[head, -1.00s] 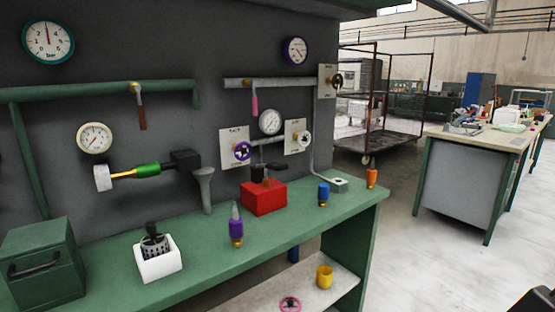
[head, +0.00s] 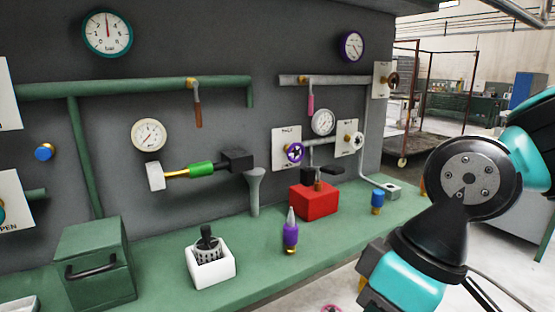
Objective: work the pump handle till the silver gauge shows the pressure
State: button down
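A silver-rimmed gauge (head: 322,122) with a white face hangs on the wall above a short pipe, between two valve plates. Its needle is too small to read surely. Below it a red box (head: 315,202) on the green bench has a short brown post and dark flat pieces (head: 309,174) at its top. This looks like the pump and handle, but I cannot tell surely. My arm crosses the right side of the view, to the right of the red box and apart from it. My gripper is not in view.
On the bench (head: 262,250) stand a green case (head: 95,262), a white holder (head: 212,268), a purple bottle (head: 290,235) and a blue-topped one (head: 377,200). Some bench surface between them is clear.

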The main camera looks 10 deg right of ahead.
aim_at(334, 171)
jog(key=u, duration=0.15)
jog(key=i, duration=1.3)
jog(key=z, duration=0.65)
